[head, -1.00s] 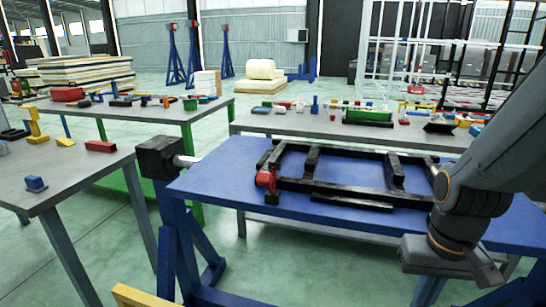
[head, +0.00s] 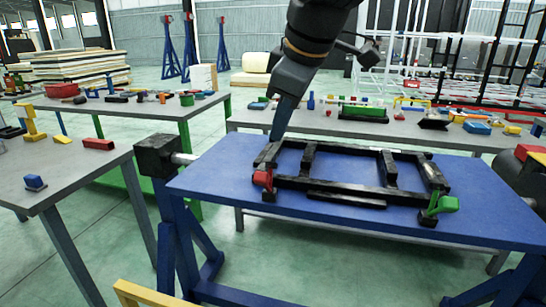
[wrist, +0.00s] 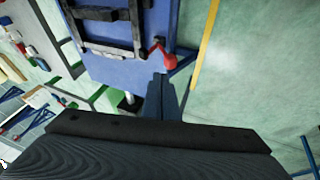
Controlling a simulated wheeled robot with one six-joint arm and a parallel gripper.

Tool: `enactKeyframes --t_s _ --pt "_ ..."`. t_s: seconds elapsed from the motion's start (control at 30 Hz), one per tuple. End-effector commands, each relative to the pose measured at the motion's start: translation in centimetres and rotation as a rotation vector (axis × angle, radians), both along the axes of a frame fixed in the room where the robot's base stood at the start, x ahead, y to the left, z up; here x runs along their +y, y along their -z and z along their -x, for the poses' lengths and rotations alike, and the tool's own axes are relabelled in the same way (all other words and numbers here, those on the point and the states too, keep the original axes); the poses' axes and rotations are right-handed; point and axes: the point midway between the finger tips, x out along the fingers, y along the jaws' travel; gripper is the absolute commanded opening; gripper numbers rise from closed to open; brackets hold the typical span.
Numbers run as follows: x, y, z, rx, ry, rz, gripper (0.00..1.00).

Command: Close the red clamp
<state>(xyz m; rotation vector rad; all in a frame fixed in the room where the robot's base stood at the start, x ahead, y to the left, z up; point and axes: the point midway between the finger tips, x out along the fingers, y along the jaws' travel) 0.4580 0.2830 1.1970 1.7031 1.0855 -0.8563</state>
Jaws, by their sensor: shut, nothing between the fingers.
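The red clamp (head: 263,179) sits at the near left corner of the black chassis frame (head: 345,198), which lies on the blue table (head: 225,180). In the wrist view the red clamp (wrist: 165,57) shows just beyond my fingertips, with its red end sticking out past the frame corner. My gripper (head: 276,136) is shut and empty. It points down over the left part of the blue table, behind the clamp in the head view. In the wrist view my gripper (wrist: 160,78) appears close to the clamp; I cannot tell whether they touch.
A green clamp (head: 440,204) sits at the frame's near right corner. A black block with a metal rod (head: 155,157) stands at the table's left end. Grey tables with loose parts stand left (head: 80,165) and behind. A yellow bar (head: 150,296) lies low in front.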

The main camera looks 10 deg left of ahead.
Motion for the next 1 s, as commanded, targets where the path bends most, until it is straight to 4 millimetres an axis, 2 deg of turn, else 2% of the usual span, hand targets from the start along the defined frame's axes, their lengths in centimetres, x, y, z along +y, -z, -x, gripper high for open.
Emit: enactKeyframes --t_s 0.3,0.47,1.0 --pt "0.1 -0.1 0.0 -0.002 -0.006 0.000 0.00" --pt "0.3 0.7 -0.2 0.001 -0.005 0.003 0.00" --pt "3.0 9.1 -4.0 0.001 -0.004 0.003 0.00"
